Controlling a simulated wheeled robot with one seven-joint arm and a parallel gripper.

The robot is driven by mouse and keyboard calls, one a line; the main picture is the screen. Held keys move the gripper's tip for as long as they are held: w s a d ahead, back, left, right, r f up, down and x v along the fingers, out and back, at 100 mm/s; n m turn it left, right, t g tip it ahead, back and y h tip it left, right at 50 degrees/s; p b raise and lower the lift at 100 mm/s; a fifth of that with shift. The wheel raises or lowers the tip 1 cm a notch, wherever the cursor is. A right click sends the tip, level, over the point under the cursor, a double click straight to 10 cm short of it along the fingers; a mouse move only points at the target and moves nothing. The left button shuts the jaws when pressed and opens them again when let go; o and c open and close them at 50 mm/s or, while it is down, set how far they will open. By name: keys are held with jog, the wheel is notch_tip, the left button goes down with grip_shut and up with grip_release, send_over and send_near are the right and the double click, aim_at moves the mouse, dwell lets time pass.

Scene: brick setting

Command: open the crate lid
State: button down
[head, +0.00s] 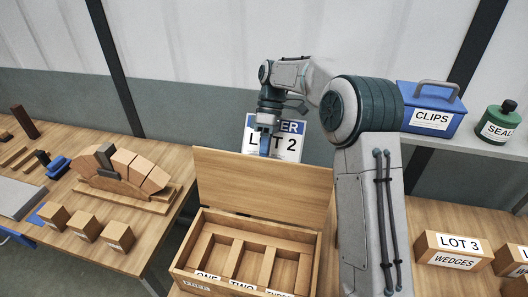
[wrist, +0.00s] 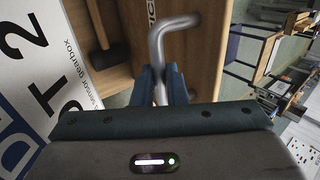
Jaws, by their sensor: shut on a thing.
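The wooden crate (head: 190,262) stands at the front of the bench. Its lid (head: 255,185) is raised and stands up at the crate's back edge, so the inside shows. In the wrist view the lid's bent metal handle (wrist: 158,45) runs between the blue fingers of my gripper (wrist: 163,88), which are shut on it. In the head view my gripper (head: 265,150) is at the lid's top edge, and the lid hides the handle there.
The crate holds compartments with labels at the front. A LOT 2 sign (head: 290,142) stands behind the lid. On the left table are a brick arch (head: 125,172) and several small blocks. A LOT 3 wedges box (head: 452,250) is at right. A blue clips box (head: 430,108) sits on a shelf.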

jog(key=shift+f, duration=0.2)
jog(key=c, duration=1.5)
grip_release()
jog(key=shift+o, duration=0.2)
jog(key=shift+r, duration=0.1)
jog(key=v, duration=0.7)
jog(key=shift+w+b, duration=0.2)
jog(key=shift+b, duration=0.25)
jog(key=shift+r, duration=0.2)
